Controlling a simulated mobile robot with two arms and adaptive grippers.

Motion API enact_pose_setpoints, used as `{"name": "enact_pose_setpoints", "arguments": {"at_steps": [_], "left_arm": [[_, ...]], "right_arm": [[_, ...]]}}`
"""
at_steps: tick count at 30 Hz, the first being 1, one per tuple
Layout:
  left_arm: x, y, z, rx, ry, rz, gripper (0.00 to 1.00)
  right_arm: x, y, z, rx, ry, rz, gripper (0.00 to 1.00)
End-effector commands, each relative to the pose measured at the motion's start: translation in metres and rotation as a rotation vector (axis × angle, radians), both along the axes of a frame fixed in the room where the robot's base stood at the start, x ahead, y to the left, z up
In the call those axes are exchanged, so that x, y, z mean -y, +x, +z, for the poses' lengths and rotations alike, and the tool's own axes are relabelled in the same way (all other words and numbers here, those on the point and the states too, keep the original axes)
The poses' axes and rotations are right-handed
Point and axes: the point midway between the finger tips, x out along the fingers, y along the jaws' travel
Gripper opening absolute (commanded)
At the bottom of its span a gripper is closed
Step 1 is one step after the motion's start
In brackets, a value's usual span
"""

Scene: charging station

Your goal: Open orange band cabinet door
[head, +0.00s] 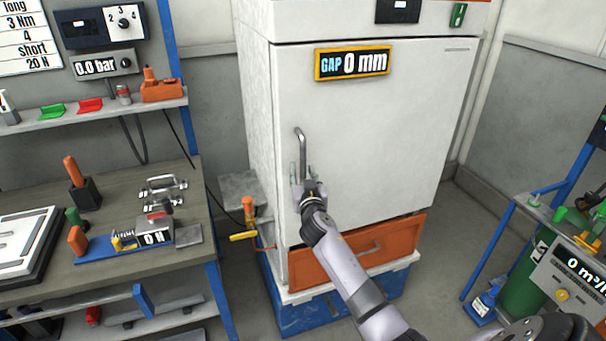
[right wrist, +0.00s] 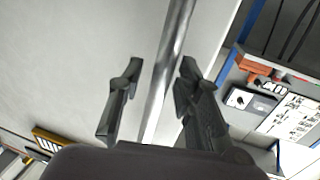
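The white cabinet door (head: 375,140) fills the middle of the head view, on a cabinet with an orange band (head: 450,17) along its top. The door is shut, and its display (head: 352,63) reads "GAP 0 mm". A vertical metal bar handle (head: 302,145) is at the door's left side. My right gripper (head: 301,172) is at the lower part of this handle. In the right wrist view, the handle (right wrist: 168,75) runs between the two open fingers of the right gripper (right wrist: 157,85), with gaps visible beside it. My left gripper is not in view.
An orange drawer (head: 357,252) sits under the door, above a blue base (head: 300,312). A workbench (head: 100,245) with tools stands at the left. A blue-framed cart with a green cylinder (head: 525,285) stands at the right. Some floor (head: 450,245) is clear between cabinet and cart.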

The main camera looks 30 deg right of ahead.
Motion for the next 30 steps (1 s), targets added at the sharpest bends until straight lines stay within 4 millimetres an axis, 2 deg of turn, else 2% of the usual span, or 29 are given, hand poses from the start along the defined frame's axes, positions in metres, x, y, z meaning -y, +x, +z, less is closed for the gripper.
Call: {"name": "enact_pose_setpoints", "arguments": {"at_steps": [2,13,30], "left_arm": [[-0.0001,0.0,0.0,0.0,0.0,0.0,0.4],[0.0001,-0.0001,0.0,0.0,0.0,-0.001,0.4],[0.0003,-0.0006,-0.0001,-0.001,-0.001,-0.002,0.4]], "right_arm": [[0.0,-0.0001,-0.0001,0.0,0.0,0.0,0.25],[-0.0001,-0.0003,-0.0002,0.0,0.0,0.0,0.0],[-0.0002,-0.0002,-0.0003,-0.001,0.0,0.0,0.0]]}}
